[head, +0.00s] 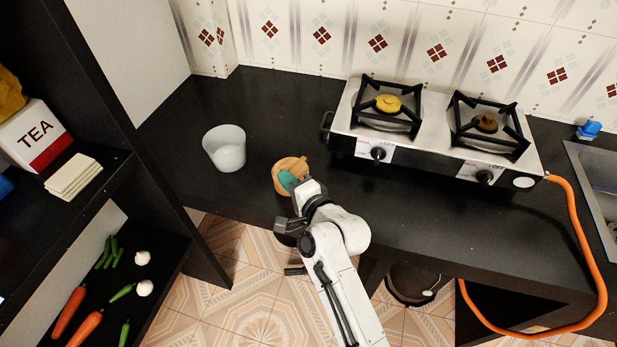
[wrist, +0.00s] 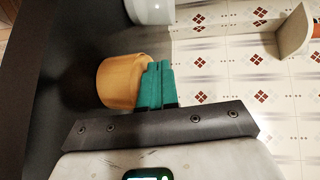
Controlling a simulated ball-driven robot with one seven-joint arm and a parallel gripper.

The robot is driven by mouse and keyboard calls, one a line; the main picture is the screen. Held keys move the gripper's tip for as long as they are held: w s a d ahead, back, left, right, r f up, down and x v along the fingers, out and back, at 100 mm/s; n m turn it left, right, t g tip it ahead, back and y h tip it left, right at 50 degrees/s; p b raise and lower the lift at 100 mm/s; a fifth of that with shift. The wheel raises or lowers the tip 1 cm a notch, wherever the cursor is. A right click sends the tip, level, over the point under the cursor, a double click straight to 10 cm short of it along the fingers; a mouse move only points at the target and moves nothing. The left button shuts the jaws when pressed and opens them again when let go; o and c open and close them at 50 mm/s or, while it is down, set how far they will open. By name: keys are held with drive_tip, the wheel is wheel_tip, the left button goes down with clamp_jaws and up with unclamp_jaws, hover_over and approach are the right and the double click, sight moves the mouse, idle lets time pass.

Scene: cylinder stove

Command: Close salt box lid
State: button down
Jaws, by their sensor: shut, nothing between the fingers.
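The salt box (head: 289,168) is a small round wooden container on the black counter, near its front edge. In the wrist view the salt box (wrist: 118,82) shows as a smooth tan cylinder, left of my fingers. My gripper (head: 287,180) reaches over it from the front right. Its teal fingers (wrist: 158,84) are pressed together with nothing between them. They overlap the near right side of the box in both views; I cannot tell whether they touch it. My fingers cover part of the box, and how far the lid stands open is not clear.
A translucent white cup (head: 225,150) stands left of the box. A two-burner stove (head: 430,140) with an orange hose (head: 590,240) is to the right. A dark shelf (head: 150,190) holding a tea box (head: 35,135) is at the left. The counter behind the box is clear.

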drive_tip(key=shift+w+a+p, duration=0.15)
drive_tip(key=shift+w+a, duration=0.15)
drive_tip(key=shift+a, duration=0.2)
drive_tip(key=shift+w+a+p, duration=0.15)
drive_tip(key=shift+w+a, duration=0.1)
drive_tip(key=shift+a, duration=0.25)
